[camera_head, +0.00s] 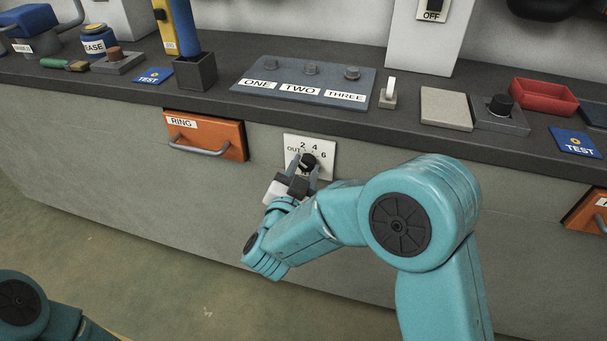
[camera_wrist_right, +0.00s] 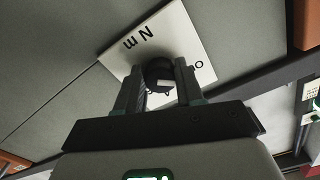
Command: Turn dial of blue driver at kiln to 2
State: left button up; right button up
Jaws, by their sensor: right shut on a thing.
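A white plate (camera_head: 323,149) with a black dial (camera_head: 308,159) sits on the front face of the counter. It is marked OUT, 2, 4 and 6. My right gripper (camera_head: 303,171) is shut on the dial. In the right wrist view the dial (camera_wrist_right: 158,72) is between the two fingers, and the plate (camera_wrist_right: 193,38) shows the letters "N m". Where the dial points is hard to tell. My left gripper is out of view.
An orange drawer (camera_head: 235,142) marked RING is left of the plate. On the counter are a panel (camera_head: 245,81) marked ONE, TWO, THREE, a grey block (camera_head: 446,108), a knob on a base (camera_head: 500,105) and a red tray (camera_head: 545,96). The floor (camera_head: 110,245) in front is clear.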

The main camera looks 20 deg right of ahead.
jog(key=m+b, duration=0.3)
jog(key=b, duration=0.1)
jog(key=shift+f+m, duration=0.2)
jog(key=shift+m, duration=0.2)
pick_arm(q)
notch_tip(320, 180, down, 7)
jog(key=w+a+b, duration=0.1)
jog(key=b, duration=0.1)
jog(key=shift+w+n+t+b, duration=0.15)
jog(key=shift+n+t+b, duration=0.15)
jog(key=shift+b, duration=0.1)
pick_arm(e)
jog(key=shift+a+r+m, duration=0.1)
jog(key=shift+r+m, duration=0.15)
jog(key=shift+m, duration=0.95)
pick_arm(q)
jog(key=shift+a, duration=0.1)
pick_arm(e)
jog(key=shift+w, duration=0.1)
jog(key=o, duration=1)
jog(key=shift+o, duration=0.2)
